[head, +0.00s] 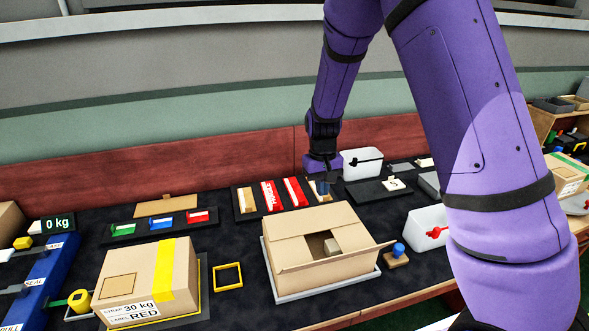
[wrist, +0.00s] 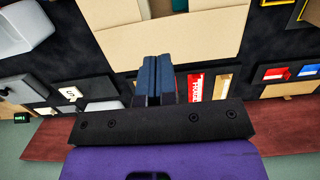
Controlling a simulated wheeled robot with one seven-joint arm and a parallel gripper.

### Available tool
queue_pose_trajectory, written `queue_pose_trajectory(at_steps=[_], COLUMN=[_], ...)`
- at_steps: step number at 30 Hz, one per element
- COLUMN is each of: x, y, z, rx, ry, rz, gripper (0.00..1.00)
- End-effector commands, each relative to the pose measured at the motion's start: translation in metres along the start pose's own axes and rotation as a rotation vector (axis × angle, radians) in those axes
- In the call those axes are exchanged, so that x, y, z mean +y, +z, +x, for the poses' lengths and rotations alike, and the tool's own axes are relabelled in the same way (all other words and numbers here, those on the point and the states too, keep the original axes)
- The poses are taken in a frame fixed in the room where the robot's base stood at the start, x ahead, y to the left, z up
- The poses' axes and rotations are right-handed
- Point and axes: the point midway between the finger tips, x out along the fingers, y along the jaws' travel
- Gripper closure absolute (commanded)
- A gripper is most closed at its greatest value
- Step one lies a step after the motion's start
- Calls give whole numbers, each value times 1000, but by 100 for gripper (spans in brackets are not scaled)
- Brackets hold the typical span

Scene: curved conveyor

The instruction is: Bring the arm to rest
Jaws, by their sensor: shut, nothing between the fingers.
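My purple arm reaches over the table from the upper right in the head view. My gripper (head: 322,186) points down over the back of the table, behind the open cardboard box (head: 318,225) and at the right end of a dark tray of labels. In the wrist view the two dark blue fingers of my gripper (wrist: 154,68) lie side by side, shut, with nothing seen between them. The open box also shows in the wrist view (wrist: 200,35), beyond the fingertips. The surface right under the fingertips is hidden.
A taped box (head: 135,280) marked 30 kg and RED stands front left. A white bin (head: 363,163) stands close by my gripper, and another white bin (head: 428,228) is right of the open box. A red-brown wall (head: 150,170) runs along the back. A yellow square frame (head: 228,276) lies between the boxes.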

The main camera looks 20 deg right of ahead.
Motion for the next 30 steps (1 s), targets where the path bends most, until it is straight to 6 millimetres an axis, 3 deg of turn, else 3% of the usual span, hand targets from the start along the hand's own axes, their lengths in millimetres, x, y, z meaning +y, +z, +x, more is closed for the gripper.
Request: queue_pose_trajectory(at_steps=[5,11,21,30], x=[0,5,18,31], y=[3,25,90,160], z=[-10,-58,-147,-204], rx=[10,64,189,311], ry=[-9,-53,-112,-119], rz=[0,1,-7,-17], gripper=[100,100,100,100])
